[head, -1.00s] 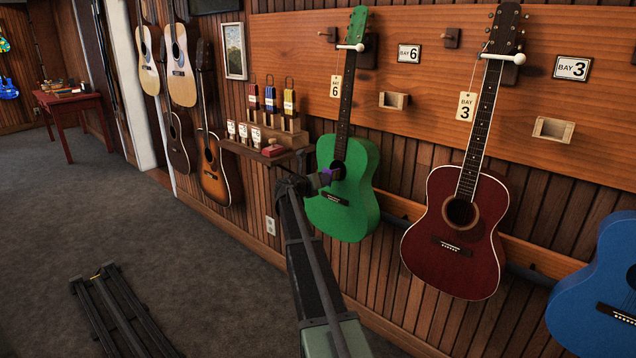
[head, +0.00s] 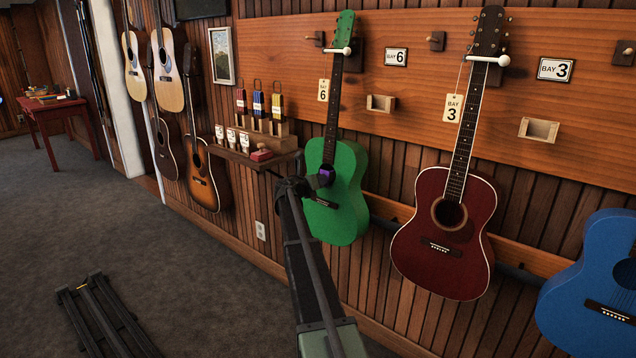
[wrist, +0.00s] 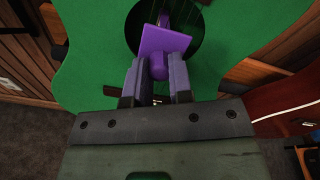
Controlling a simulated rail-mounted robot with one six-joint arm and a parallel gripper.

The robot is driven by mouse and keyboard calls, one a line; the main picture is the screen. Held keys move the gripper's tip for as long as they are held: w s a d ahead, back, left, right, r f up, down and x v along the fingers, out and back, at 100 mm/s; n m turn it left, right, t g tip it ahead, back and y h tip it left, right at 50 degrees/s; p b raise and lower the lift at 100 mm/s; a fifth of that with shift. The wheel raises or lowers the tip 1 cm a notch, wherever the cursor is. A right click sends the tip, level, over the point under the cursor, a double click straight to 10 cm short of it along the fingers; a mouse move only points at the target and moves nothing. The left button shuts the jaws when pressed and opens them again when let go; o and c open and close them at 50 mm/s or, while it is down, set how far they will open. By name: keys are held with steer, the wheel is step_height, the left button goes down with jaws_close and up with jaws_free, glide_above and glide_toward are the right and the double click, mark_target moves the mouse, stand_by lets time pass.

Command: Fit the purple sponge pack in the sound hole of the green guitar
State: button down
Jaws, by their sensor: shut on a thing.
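The green guitar (head: 345,205) hangs on the wall under the BAY 6 sign. Its dark sound hole (wrist: 203,32) shows behind the purple sponge pack (wrist: 165,44) in the wrist view. My gripper (wrist: 156,75) is shut on the pack's purple grip below its flat square plate. The plate covers part of the hole, and a narrower purple part shows beyond it. In the head view the pack (head: 326,174) is a small purple patch at the sound hole, partly hidden by my gripper (head: 317,181). I cannot tell how deep it sits in the hole.
A dark red guitar (head: 440,265) hangs to the right at BAY 3, with a blue guitar (head: 590,280) beyond it. Left of the green guitar, a wooden shelf (head: 240,158) holds small coloured packs and labelled containers. The carpet (head: 190,300) at lower left is mostly open.

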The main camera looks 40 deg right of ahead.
steer(key=shift+c, duration=2.3)
jaws_free()
steer(key=shift+a, duration=0.1)
steer(key=p+v, duration=0.1)
steer(key=v, duration=0.5)
